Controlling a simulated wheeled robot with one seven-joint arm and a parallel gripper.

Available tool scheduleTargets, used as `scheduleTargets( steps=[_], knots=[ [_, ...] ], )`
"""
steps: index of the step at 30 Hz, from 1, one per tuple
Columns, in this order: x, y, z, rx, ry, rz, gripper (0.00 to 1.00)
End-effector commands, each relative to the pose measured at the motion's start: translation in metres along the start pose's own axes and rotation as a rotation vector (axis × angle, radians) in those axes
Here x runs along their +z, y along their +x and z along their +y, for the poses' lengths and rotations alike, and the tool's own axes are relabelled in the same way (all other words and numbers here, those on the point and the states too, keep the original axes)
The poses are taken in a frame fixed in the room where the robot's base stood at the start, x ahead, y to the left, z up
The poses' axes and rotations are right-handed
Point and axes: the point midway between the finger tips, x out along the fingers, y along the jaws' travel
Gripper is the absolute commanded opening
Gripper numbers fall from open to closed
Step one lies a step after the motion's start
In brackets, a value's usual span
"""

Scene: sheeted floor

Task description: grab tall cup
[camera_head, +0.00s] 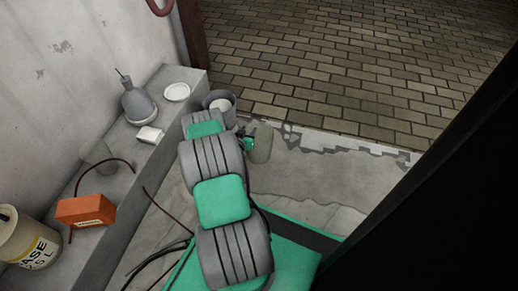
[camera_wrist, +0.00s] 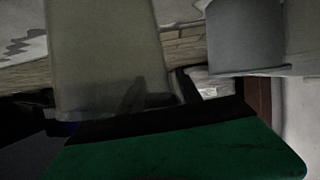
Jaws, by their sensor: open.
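The tall cup (camera_head: 260,146) is a greyish, see-through cup at the far end of my arm in the head view. In the wrist view the cup (camera_wrist: 105,50) fills the upper left, very close to the camera. My gripper (camera_head: 246,136) is at the cup's left side in the head view and is mostly hidden by my arm. In the wrist view the dark fingers of my gripper (camera_wrist: 115,95) are apart, with the cup between them. I cannot tell whether either finger touches it.
A grey bucket (camera_head: 229,99) stands just left of the cup; it also shows in the wrist view (camera_wrist: 245,38). A ledge along the wall holds a grey can (camera_head: 138,105), a white dish (camera_head: 176,92), a clear cup (camera_head: 98,154) and an orange box (camera_head: 87,210). Bare floor lies right of the cup.

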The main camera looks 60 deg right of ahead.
Motion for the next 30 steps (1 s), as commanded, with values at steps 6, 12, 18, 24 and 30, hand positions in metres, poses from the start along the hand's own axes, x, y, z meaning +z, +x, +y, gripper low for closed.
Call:
scheduleTargets(
  steps=[6,12,18,24,30],
  knots=[
    [-0.0005,-0.0009,0.0,0.0,0.0,-0.001,0.34],
    [-0.0003,-0.0011,0.0,0.0,0.0,-0.001,0.17],
    [0.0,-0.0011,0.0,0.0,0.0,-0.001,0.01],
    [0.0003,-0.0012,0.0,0.0,0.0,-0.002,0.0],
    [0.0005,-0.0012,-0.0001,0.0,0.0,-0.002,0.0]
  ],
)
